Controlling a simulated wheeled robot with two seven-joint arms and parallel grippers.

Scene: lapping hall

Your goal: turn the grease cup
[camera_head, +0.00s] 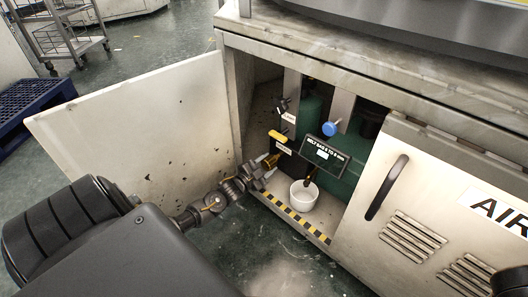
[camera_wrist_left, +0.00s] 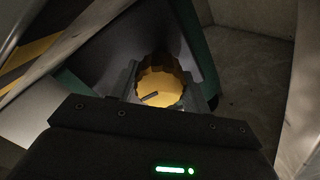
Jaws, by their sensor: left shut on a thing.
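The grease cup (camera_wrist_left: 160,86) is a round brass-yellow cap with a ribbed edge, seen end-on in the left wrist view with a short dark mark on its face. In the head view a little of its yellow (camera_head: 271,160) shows inside the open cabinet, at the left of the bay. My left gripper (camera_head: 264,170) reaches in from the left and is shut on the cup. In the left wrist view its jaws stand on either side of the cap. The cup's far side and mount are hidden. My right gripper is not in view.
The cabinet door (camera_head: 140,130) stands open at left. Near the gripper are a white pot (camera_head: 304,197), a belt-sag sign (camera_head: 325,152), a blue knob (camera_head: 329,129) and a yellow handle (camera_head: 277,136). A striped sill (camera_head: 296,220) edges the bay. A closed panel (camera_head: 440,190) is at right.

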